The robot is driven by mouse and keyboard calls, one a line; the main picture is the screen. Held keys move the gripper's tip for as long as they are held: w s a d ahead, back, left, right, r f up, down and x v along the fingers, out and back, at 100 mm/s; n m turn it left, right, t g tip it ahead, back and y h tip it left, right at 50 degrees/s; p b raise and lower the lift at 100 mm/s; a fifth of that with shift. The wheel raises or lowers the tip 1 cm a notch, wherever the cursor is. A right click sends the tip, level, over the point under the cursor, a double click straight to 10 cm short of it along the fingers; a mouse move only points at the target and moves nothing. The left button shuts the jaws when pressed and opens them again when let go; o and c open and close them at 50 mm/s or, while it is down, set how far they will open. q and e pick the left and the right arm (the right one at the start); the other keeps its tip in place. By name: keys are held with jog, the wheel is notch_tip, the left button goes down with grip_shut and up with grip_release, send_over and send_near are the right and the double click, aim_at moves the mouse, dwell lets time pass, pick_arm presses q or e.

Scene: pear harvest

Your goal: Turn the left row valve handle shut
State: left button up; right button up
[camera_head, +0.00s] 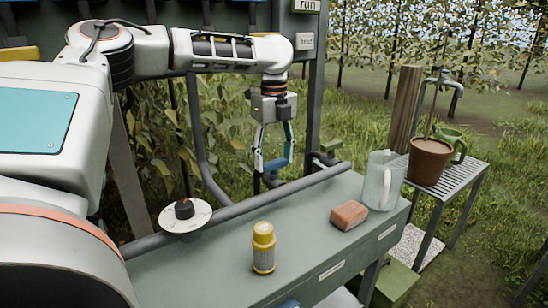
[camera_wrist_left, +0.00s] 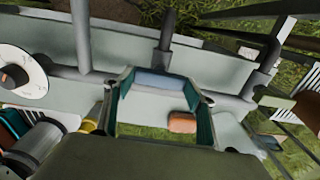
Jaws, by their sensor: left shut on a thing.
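My left gripper (camera_head: 273,163) reaches down over the back edge of the bench, beside the grey pipe (camera_head: 240,206). It is shut on a blue bar, which looks like the valve handle (camera_head: 276,164). In the left wrist view the blue-grey handle (camera_wrist_left: 160,84) lies crosswise between the teal-padded fingertips (camera_wrist_left: 160,92). An upright grey pipe (camera_wrist_left: 165,32) stands just beyond it. The fingers hide the handle's ends and the valve body, so I cannot tell how far it is turned. My right gripper is not in view.
A round white plate with a dark knob (camera_head: 185,214) sits at the bench's left. A yellow-capped bottle (camera_head: 263,247), a reddish-brown block (camera_head: 349,215) and a clear pitcher (camera_head: 383,181) stand on the bench. A brown pot (camera_head: 429,162) is on the slatted stand at right.

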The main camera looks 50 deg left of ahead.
aim_at(274, 162)
pick_arm(q)
jog(key=o, duration=1.1)
jog(key=shift+f, duration=0.15)
notch_tip(274, 162, up, 8)
jog(key=shift+f, duration=0.15)
jog(key=shift+f, duration=0.1)
